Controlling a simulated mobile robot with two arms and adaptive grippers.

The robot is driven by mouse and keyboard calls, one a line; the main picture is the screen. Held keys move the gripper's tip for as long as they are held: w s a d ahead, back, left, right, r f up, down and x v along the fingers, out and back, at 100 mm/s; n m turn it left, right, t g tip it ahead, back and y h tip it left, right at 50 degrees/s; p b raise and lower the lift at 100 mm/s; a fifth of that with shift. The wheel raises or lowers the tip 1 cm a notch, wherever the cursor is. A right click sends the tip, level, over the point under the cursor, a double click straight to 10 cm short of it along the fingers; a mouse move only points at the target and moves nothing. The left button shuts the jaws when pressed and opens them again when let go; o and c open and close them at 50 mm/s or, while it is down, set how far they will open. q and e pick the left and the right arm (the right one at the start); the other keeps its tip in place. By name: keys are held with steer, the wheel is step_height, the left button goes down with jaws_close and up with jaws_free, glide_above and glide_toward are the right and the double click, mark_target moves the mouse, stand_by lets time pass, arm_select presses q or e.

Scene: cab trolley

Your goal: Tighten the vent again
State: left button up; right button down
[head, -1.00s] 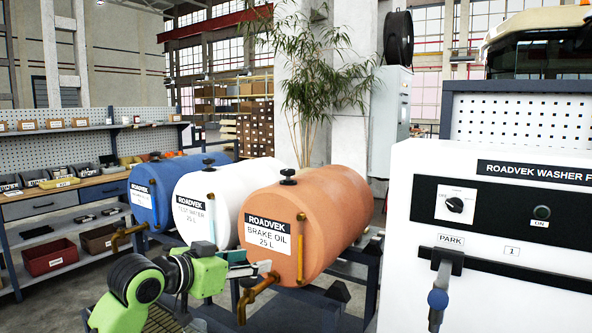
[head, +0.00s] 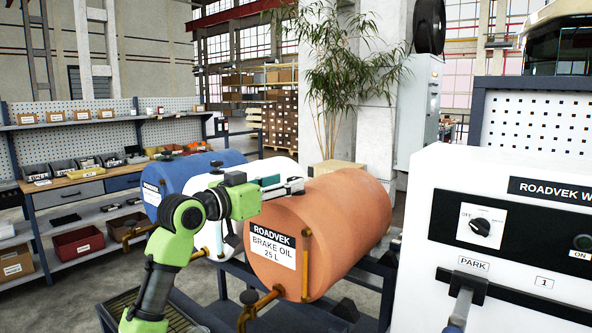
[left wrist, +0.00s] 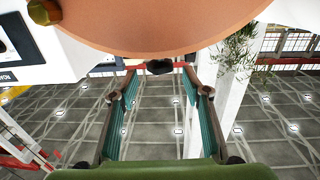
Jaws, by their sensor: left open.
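The orange brake oil drum (head: 350,208) lies on its side on a dark rack. Its black vent knob (left wrist: 159,67) shows in the left wrist view at the drum's edge, between the fingertips. In the head view the vent is hidden behind the fingers. My left gripper (head: 291,187) is at the top front of the drum, its fingers pointing right along the top. In the left wrist view the gripper (left wrist: 159,82) is open, one finger on each side of the vent, with gaps visible. My right gripper is not in view.
The blue drum (head: 180,177) and the partly hidden white test water drum (head: 280,164) lie behind to the left. A brass tap (head: 262,300) sticks out below the orange drum. The white washer cabinet (head: 418,250) stands close on the right.

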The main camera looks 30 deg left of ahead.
mark_target(295, 177)
arm_select(q)
steer(key=w, duration=0.2)
steer(key=w+p, duration=0.1)
steer(key=w, duration=0.1)
steer(key=shift+d+r, duration=0.15)
steer(key=shift+d, duration=0.05)
steer(key=shift+w+d, duration=0.1)
steer(key=shift+w, duration=0.3)
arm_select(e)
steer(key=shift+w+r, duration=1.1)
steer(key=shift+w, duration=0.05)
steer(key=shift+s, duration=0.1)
arm_select(q)
steer(key=c, duration=1.1)
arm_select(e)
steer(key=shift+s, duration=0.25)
